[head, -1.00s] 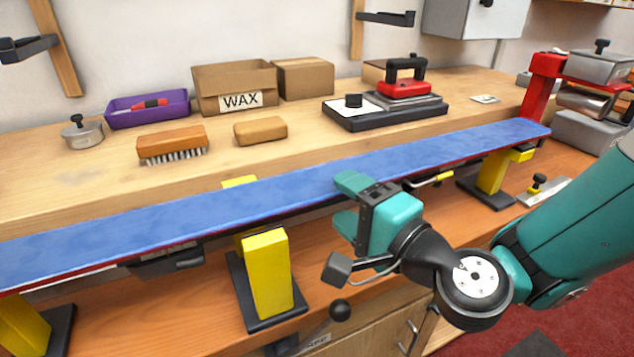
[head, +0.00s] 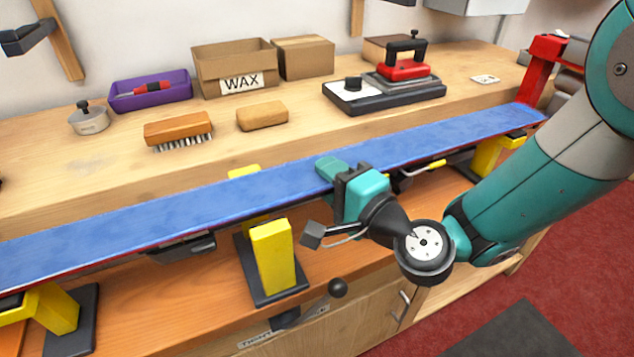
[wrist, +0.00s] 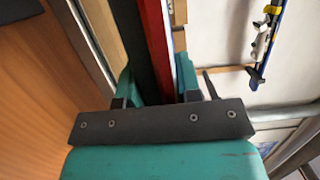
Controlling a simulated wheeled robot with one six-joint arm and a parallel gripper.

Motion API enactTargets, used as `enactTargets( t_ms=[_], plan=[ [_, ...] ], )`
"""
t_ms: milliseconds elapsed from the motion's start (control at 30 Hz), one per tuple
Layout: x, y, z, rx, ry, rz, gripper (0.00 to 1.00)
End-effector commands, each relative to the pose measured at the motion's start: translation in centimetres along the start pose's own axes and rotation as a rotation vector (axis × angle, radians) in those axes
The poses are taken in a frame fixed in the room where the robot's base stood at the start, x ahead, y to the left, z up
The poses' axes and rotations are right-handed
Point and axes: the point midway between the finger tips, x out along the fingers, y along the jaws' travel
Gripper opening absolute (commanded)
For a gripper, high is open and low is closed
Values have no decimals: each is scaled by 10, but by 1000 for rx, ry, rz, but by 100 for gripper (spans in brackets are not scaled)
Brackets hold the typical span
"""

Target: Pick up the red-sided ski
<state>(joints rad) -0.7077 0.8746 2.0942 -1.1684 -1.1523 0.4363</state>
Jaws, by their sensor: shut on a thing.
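The red-sided ski (head: 210,206) is long, with a blue upper face and a thin red side. It lies across the yellow stands in the head view. My gripper (head: 337,184) is shut on its near edge around mid-length, one finger over the blue face and the other below, mostly hidden. In the wrist view the ski's red side (wrist: 158,40) runs between the two teal fingers of my gripper (wrist: 155,88). I cannot tell whether the ski is clear of its stands.
Yellow stands (head: 272,258) are under and in front of the ski. Behind it, the bench holds a brush (head: 178,129), a cork-like block (head: 262,116), a WAX box (head: 235,72), a purple tray (head: 150,92) and a red-handled iron (head: 403,65). A red vise (head: 541,66) stands by the right end.

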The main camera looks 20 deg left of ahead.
Motion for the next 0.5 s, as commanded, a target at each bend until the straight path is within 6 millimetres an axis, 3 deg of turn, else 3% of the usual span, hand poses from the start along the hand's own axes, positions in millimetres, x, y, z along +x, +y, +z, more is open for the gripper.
enactTargets(
  t_ms=[267, 500],
  plan=[
    [0, -5, -1, 1, 2, -6, 3],
    [1, -25, 0, 0, 1, -9, 4]
  ],
)
